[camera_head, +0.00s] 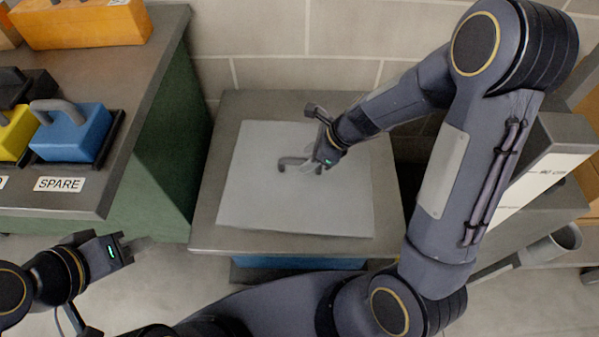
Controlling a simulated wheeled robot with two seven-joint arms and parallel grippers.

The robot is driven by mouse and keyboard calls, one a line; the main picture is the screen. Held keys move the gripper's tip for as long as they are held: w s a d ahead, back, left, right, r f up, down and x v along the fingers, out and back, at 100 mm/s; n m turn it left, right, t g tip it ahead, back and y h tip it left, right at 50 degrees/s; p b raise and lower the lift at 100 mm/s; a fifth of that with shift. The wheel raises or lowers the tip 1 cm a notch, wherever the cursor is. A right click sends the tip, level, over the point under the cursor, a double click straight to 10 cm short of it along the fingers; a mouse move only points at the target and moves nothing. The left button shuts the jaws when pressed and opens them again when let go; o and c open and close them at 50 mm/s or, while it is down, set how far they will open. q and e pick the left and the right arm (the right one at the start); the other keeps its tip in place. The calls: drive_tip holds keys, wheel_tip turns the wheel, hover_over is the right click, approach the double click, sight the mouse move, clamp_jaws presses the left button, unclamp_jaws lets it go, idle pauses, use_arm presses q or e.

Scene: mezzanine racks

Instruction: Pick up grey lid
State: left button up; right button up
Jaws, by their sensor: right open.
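The grey lid (300,205) is a flat light-grey square lying on top of a low grey-topped stand. A dark bar handle (290,162) rises near its middle. My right gripper (316,167) is open at the right end of that handle, low over the lid. Whether its fingers straddle or touch the handle is hard to tell, as the gripper hides that end. My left gripper (138,243) is over the floor to the left of the stand, away from the lid. Its finger gap is not clear.
A bench (135,105) on the left holds a blue block with a grey handle (78,135), a yellow block (14,132), an orange case (80,22) and a SPARE label (60,184). A grey rack (560,130) stands at the right. A brick wall closes the back.

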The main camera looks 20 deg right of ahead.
sight(302, 160)
drive_tip(key=b+x, duration=0.2)
drive_tip(key=x, duration=0.2)
drive_tip(key=shift+w+a+f, duration=0.1)
drive_tip(key=shift+w+a, duration=0.05)
drive_tip(key=shift+w, duration=0.1)
clamp_jaws()
idle(1.1)
